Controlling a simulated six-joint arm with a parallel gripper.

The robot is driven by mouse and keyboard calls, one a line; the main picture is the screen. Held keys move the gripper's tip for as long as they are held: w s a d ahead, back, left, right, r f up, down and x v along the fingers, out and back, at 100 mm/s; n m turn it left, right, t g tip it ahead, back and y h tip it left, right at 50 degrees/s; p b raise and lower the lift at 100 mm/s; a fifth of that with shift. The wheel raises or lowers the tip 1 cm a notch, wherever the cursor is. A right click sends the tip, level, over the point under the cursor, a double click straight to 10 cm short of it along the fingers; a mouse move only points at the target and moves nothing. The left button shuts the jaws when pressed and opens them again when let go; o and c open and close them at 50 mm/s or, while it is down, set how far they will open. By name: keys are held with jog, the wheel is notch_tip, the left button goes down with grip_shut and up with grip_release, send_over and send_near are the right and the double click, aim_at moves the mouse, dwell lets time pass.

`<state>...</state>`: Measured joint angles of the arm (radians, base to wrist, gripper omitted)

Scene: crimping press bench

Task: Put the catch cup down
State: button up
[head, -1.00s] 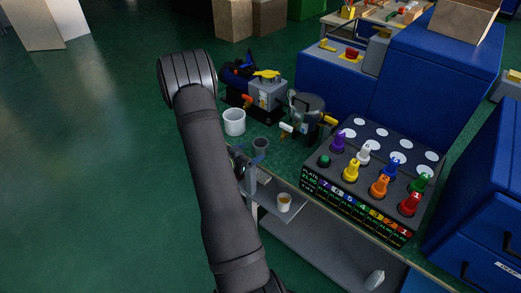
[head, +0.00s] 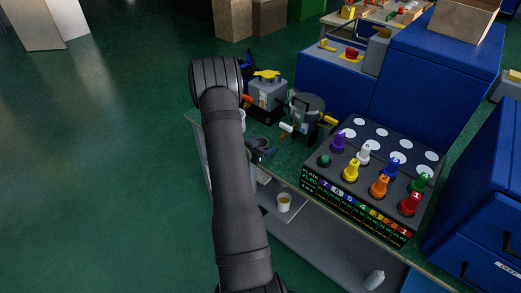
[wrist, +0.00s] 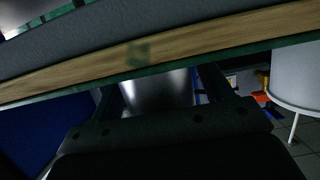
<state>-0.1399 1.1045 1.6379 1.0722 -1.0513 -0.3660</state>
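The catch cup, which I take to be the grey metal cup (head: 262,143), is by the front edge of the bench in the head view, partly hidden by my gripper (head: 256,152). In the wrist view the cup (wrist: 156,92) shows as a shiny cylinder between my two fingers (wrist: 160,95). A thin strip of background shows between the cup and the right finger, so my gripper looks open around it. The bench edge hides one end of the cup, so I cannot tell whether it touches the bench top.
A white container (wrist: 296,75) stands beside the cup. The bench's wooden edge (wrist: 140,52) runs close to my fingers. A small cup with yellowish contents (head: 284,202) sits on a low ledge. A panel of coloured knobs (head: 330,178) stands to the right.

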jog(key=c, duration=1)
jog(key=shift+r, duration=0.15)
